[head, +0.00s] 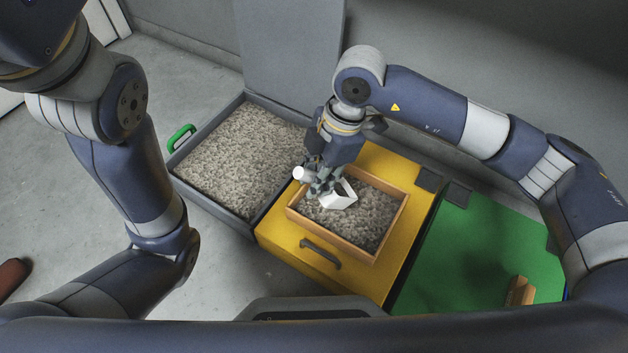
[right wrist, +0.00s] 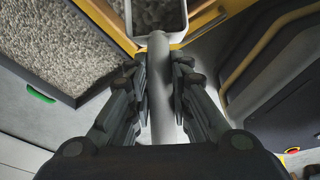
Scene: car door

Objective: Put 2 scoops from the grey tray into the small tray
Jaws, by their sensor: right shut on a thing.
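The grey tray (head: 177,176) is full of grey gravel and stands at the left; its corner shows in the right wrist view (right wrist: 98,92). The small tray (head: 375,258) is an orange-brown box with gravel in it, on the yellow surface. My right gripper (head: 322,180) is shut on the handle of a white scoop (head: 340,194), over the left part of the small tray. In the right wrist view the handle runs between the fingers and the scoop (right wrist: 162,24) has gravel in it. My left arm shows at the left, but its gripper is out of view.
The yellow surface (head: 398,181) has a dark handle (head: 320,253) at its front. A green surface (head: 470,250) lies to the right, with a small brown block (head: 520,291) on it. A green handle (head: 181,136) is on the grey tray's left side.

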